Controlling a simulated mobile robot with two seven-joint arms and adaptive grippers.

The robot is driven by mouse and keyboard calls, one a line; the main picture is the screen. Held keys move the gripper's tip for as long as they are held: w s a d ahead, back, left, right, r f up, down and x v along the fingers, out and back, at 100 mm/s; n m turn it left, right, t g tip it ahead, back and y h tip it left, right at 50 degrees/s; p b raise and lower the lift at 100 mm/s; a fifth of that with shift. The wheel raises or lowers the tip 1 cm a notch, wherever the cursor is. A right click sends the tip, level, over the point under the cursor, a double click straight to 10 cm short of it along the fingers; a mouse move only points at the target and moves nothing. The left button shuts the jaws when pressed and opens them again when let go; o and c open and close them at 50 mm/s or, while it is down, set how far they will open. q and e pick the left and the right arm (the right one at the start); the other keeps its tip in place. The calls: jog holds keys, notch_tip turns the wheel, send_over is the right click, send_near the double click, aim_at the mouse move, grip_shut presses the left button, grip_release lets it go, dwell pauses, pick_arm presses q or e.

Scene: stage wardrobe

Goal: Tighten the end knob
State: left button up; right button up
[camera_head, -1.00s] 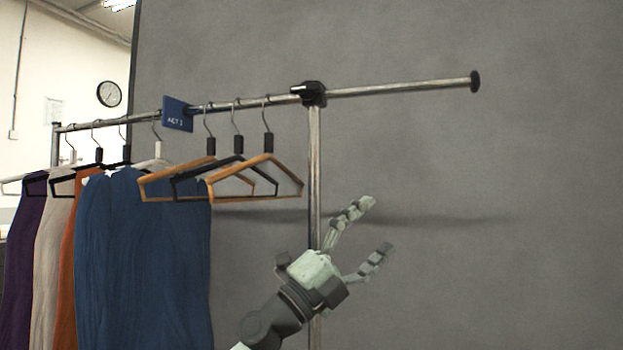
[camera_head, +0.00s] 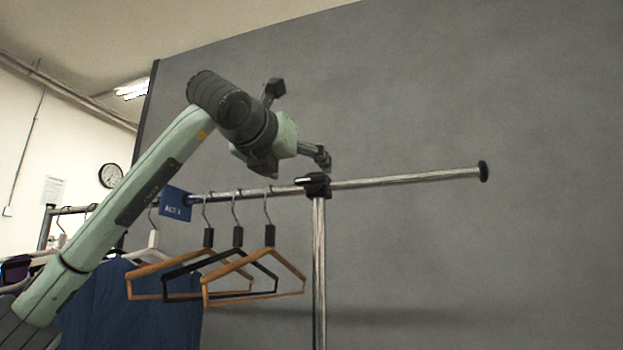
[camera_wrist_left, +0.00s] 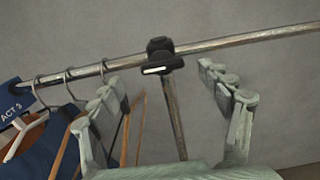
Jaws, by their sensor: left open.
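A black round end knob (camera_head: 484,171) caps the right end of the chrome rail (camera_head: 410,180) in the head view. A black clamp (camera_head: 316,185) joins the rail to the upright post (camera_head: 319,270), and the clamp also shows in the left wrist view (camera_wrist_left: 160,56). My left gripper (camera_head: 300,122) is open and empty above the rail, just up and left of the clamp and well left of the end knob. In the left wrist view its spread fingers (camera_wrist_left: 168,84) frame the clamp and post. The end knob is outside the wrist view. My right gripper is not visible.
Several hangers (camera_head: 240,265) hang left of the post, beside a blue ACT sign (camera_head: 175,204). Clothes (camera_head: 130,310) hang further left, partly behind my left arm. A grey wall (camera_head: 450,90) stands behind. The rail right of the clamp is bare, with free room around it.

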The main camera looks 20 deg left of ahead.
aim_at(309, 177)
pick_arm(q)
jog(key=w+p, duration=0.1)
jog(key=w, duration=0.5)
jog(key=shift+w+d+p, duration=0.2)
jog(key=shift+w+p, duration=0.15)
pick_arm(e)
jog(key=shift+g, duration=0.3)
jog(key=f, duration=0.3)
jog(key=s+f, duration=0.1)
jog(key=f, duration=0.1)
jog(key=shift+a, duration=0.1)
pick_arm(q)
jog(key=c, duration=1.2)
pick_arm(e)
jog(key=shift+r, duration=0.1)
